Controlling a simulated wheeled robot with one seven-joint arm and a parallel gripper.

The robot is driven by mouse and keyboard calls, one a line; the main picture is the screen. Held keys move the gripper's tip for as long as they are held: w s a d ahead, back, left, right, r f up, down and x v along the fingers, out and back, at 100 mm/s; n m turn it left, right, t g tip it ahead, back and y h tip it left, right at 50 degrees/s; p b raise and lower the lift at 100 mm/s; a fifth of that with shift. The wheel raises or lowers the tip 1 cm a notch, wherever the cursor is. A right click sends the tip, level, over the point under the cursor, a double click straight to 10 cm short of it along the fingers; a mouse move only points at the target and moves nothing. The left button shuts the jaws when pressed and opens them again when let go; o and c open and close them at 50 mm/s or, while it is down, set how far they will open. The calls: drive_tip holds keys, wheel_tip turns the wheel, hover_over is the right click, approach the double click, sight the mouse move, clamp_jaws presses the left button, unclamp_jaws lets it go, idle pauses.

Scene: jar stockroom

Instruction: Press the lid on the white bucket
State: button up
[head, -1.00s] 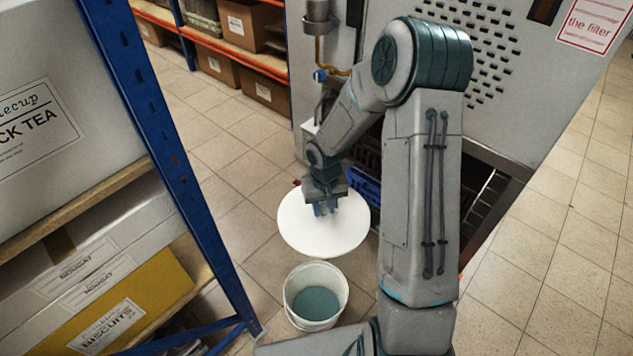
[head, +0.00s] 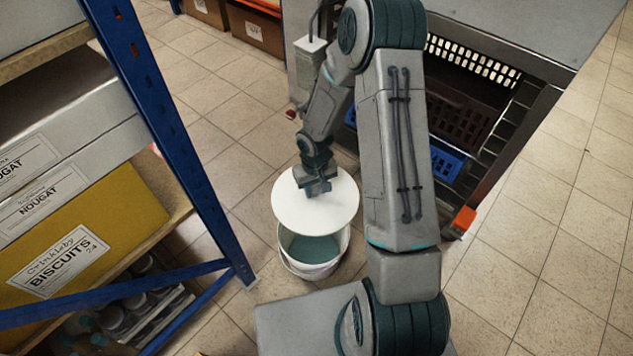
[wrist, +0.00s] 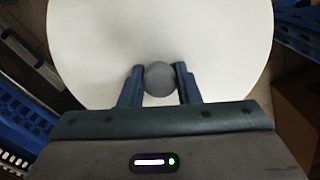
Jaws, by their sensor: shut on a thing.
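The lid (head: 300,206) is a flat white disc. In the head view it hangs over the far part of the white bucket (head: 318,271) and hides that part of the rim. The bucket stands on the floor, and its grey-green contents show past the near edge of the lid. My gripper (head: 315,191) is above the lid. In the wrist view my gripper (wrist: 160,85) is shut on the round grey knob (wrist: 160,79) of the lid (wrist: 160,30). The bucket is hidden in the wrist view.
A blue rack post (head: 180,140) with shelves of boxes stands left of the bucket. A metal rack with a brown crate (head: 462,122) and a blue crate (head: 446,162) stands at right. Tiled floor (head: 225,150) lies open beyond the bucket.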

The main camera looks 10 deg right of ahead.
wheel_tip(320, 180, down, 12)
drive_tip(key=s+b, duration=0.1)
drive_tip(key=b, duration=0.6)
drive_tip(key=shift+a+n, duration=0.4)
drive_tip(key=shift+f+b, duration=2.55)
drive_tip(key=shift+f, duration=0.35)
drive_tip(key=shift+f+b, duration=0.65)
drive_tip(key=shift+f, duration=0.05)
drive_tip(key=o, duration=1.6)
drive_tip(key=shift+c, duration=0.2)
drive_tip(key=shift+r, duration=0.15)
wheel_tip(320, 180, up, 7)
drive_tip(key=p, duration=0.5)
